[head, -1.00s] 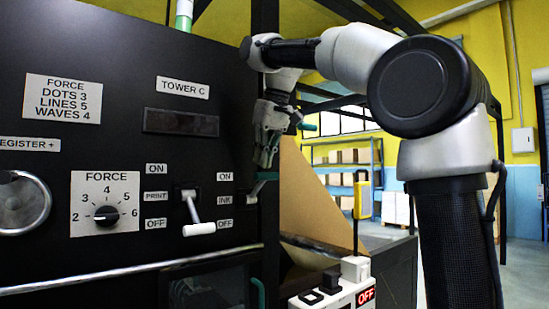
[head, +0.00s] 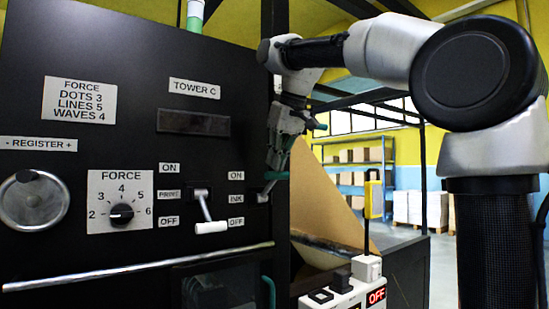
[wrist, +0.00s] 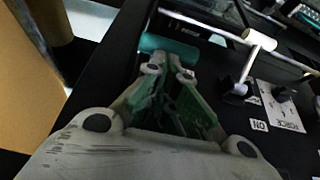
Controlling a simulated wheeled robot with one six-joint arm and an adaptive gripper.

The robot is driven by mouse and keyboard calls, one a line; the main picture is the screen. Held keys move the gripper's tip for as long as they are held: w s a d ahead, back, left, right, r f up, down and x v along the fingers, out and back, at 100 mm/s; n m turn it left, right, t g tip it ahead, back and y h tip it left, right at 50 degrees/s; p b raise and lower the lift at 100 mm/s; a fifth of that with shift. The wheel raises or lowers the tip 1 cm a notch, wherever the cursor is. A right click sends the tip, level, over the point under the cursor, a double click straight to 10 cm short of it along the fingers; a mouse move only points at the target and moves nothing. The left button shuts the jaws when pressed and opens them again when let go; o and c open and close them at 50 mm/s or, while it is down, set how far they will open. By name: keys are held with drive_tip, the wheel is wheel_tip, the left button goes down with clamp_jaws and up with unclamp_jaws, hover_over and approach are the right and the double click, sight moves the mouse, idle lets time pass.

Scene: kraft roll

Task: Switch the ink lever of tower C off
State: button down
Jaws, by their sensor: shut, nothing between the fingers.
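Tower C's black panel (head: 100,120) carries a lever with a teal handle (head: 276,175) just right of the INK label (head: 236,203). Its handle sits up near the ON label's height. My gripper (head: 274,161) is shut and empty, pointing down with its fingertips just above the teal handle. In the wrist view the teal handle (wrist: 172,52) lies just beyond the fingertips (wrist: 168,72); I cannot tell whether they touch. A white-handled lever (head: 211,227) between the PRINT and INK labels points down, at OFF height. It also shows in the wrist view (wrist: 259,40).
A FORCE dial (head: 121,214) and a register wheel (head: 33,200) are on the panel's left. A metal rail (head: 140,267) runs below. A brown kraft sheet (head: 320,205) and a control box marked OFF (head: 345,296) stand right of the panel.

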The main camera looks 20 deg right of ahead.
sight(287, 176)
drive_tip(key=shift+s+f, duration=0.1)
drive_tip(key=shift+s, duration=0.05)
drive_tip(key=shift+s+d+f+t+y, duration=0.3)
drive_tip(key=shift+s+f+t, duration=0.25)
drive_tip(key=shift+s+t, duration=0.15)
drive_tip(key=s+f+t, duration=0.1)
drive_tip(key=s+f+t+y, duration=0.1)
drive_tip(key=f+t, duration=0.1)
drive_tip(key=shift+s+d, duration=0.3)
drive_tip(key=shift+d, duration=0.1)
wheel_tip(287, 176, down, 11)
drive_tip(key=shift+s, duration=0.2)
drive_tip(key=shift+d+f, duration=0.1)
idle(0.3)
